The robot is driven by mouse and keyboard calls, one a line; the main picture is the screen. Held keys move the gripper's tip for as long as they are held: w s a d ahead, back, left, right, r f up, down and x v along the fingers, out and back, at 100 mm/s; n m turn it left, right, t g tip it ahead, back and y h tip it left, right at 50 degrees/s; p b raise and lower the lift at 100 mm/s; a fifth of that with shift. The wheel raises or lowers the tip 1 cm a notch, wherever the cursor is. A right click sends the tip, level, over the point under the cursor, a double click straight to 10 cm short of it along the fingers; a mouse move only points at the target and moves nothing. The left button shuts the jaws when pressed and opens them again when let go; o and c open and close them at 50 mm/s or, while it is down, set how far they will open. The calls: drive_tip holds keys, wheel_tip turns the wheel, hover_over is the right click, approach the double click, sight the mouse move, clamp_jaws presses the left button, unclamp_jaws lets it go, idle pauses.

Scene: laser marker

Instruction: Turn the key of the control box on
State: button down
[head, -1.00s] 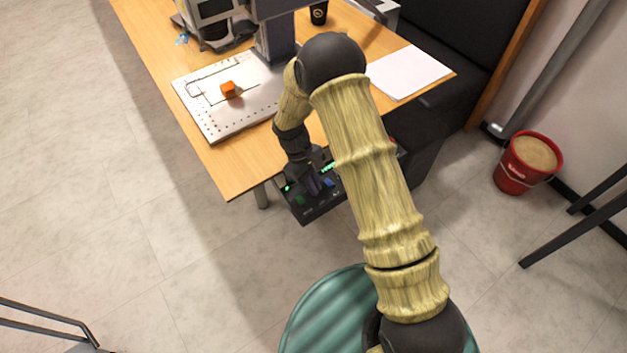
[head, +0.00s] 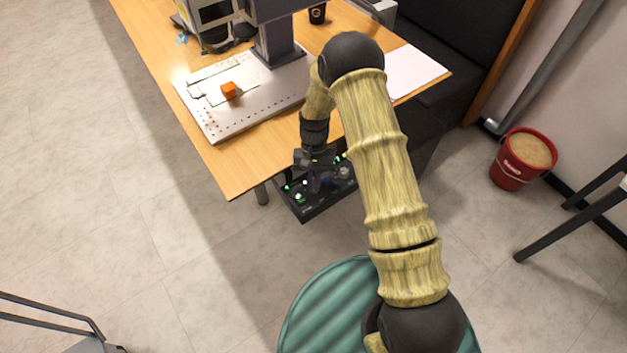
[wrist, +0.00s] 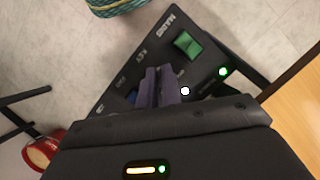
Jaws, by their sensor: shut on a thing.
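The dark control box (head: 312,212) is at the near edge of the wooden table. In the wrist view its sloping panel (wrist: 203,28) carries the labels MAINS and KEY, a green square switch (wrist: 187,43), a lit green lamp (wrist: 222,72) and a lit white lamp (wrist: 185,91). My gripper (wrist: 158,82) is over the panel beside the KEY label, its two fingers close together and shut on the key. The key is hidden between the fingers, so its angle cannot be seen. In the head view my gripper (head: 318,182) is over the box, partly covered by my wrist.
A red bucket (head: 512,170) stands on the right. The floor at left is mostly open.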

drive_tip(key=shift+w+r+m+y, duration=0.1)
drive_tip(key=shift+m+y, duration=0.2)
drive_tip(key=shift+m, duration=0.5)
drive_tip(key=c, duration=1.6)
unclamp_jaws()
drive_tip(key=v, duration=1.7)
drive_tip(key=shift+d+r, duration=0.15)
drive_tip(key=shift+r, duration=0.05)
